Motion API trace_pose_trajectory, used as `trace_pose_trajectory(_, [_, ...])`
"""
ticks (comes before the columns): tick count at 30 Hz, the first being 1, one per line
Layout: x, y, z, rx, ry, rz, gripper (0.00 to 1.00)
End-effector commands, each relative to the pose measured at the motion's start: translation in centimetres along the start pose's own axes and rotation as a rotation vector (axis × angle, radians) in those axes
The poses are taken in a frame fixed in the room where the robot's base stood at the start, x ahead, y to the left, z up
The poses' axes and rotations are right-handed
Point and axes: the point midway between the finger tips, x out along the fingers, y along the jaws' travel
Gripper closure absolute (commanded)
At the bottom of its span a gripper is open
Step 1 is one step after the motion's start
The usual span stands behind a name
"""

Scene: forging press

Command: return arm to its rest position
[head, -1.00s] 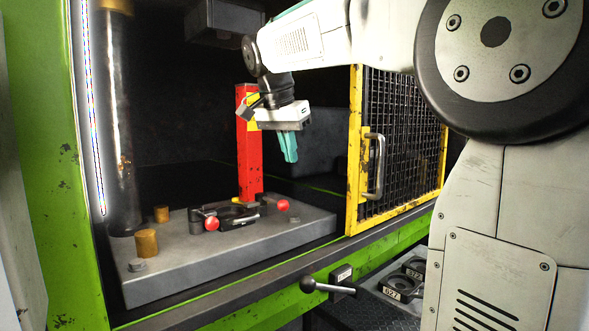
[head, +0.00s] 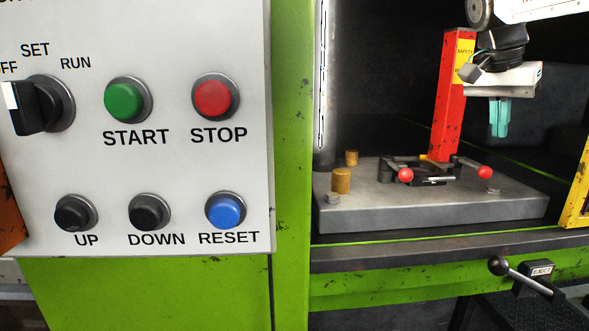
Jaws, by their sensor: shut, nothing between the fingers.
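My gripper (head: 499,132) has teal fingers that point down and are shut with nothing between them. It hangs inside the press opening, above the right part of the grey bed plate (head: 430,212) and clear of it. My white arm reaches in from the upper right, and most of it is outside the frame. A red safety post (head: 452,100) with a yellow label stands on the plate just left of my gripper.
Two red-knobbed clamps, a left one (head: 405,175) and a right one (head: 484,172), sit on the plate. The yellow guard door (head: 577,190) is at the right edge. A black-knobbed lever (head: 515,275) sticks out below. A control panel (head: 180,170) with buttons fills the left.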

Motion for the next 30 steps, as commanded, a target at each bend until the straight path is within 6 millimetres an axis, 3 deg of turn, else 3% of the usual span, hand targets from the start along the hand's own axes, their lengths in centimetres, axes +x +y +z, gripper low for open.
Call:
trace_pose_trajectory(8, [6.1, 3.2, 11.4, -0.488, -0.111, -0.078, 1.0])
trace_pose_trajectory(15, [12.1, 9.0, 24.9, -0.869, -0.163, -0.205, 1.0])
trace_pose_trajectory(18, [14.0, 10.9, 28.6, -0.929, -0.169, -0.239, 1.0])
trace_pose_trajectory(22, [14.8, 12.4, 30.7, -0.945, -0.158, -0.258, 1.0])
trace_pose_trajectory(30, [14.3, 12.5, 30.8, -0.952, -0.132, -0.272, 1.0])
